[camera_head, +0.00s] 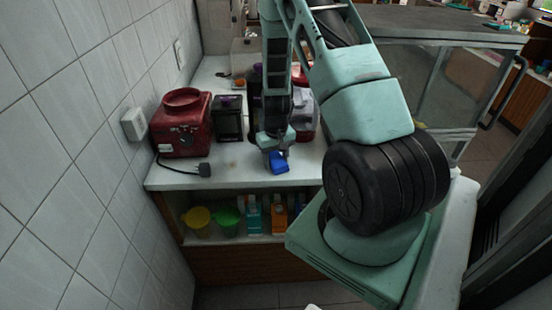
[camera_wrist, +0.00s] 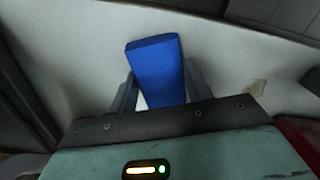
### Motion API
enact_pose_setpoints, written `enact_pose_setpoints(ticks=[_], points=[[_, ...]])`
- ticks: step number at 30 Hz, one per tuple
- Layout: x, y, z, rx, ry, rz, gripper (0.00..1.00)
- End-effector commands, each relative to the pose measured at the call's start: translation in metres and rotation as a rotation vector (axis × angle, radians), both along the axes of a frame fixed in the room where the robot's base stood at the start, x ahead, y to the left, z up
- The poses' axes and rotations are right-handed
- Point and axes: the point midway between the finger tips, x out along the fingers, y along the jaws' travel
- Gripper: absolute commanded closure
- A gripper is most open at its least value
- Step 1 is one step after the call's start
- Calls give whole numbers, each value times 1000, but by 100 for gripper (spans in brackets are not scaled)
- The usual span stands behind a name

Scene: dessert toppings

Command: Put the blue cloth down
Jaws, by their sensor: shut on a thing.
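The blue cloth (camera_head: 279,163) is a small folded blue block at the front edge of the white counter (camera_head: 230,178) in the head view. In the wrist view the blue cloth (camera_wrist: 157,70) sits between the two grey fingers. My gripper (camera_head: 277,150) points down over the counter and is shut on the cloth. The wrist view shows my gripper (camera_wrist: 160,88) with a finger on each side of it. The cloth is at or just above the counter surface; I cannot tell whether it touches.
A red appliance (camera_head: 181,125) and a dark container (camera_head: 228,118) stand left of my arm. A black plug (camera_head: 203,169) lies near the front edge. Cups and cartons (camera_head: 253,215) fill the shelf below. The counter front between plug and cloth is bare.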

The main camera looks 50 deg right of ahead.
Motion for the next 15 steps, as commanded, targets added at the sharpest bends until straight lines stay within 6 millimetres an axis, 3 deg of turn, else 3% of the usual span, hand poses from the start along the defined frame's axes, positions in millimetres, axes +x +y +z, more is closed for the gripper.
enact_pose_setpoints(ticks=[5,6,7,15], points=[[0,0,-5,0,0,0,75],[0,0,-3,0,0,0,40],[0,0,-3,0,0,0,31],[0,0,-3,0,1,0,29]])
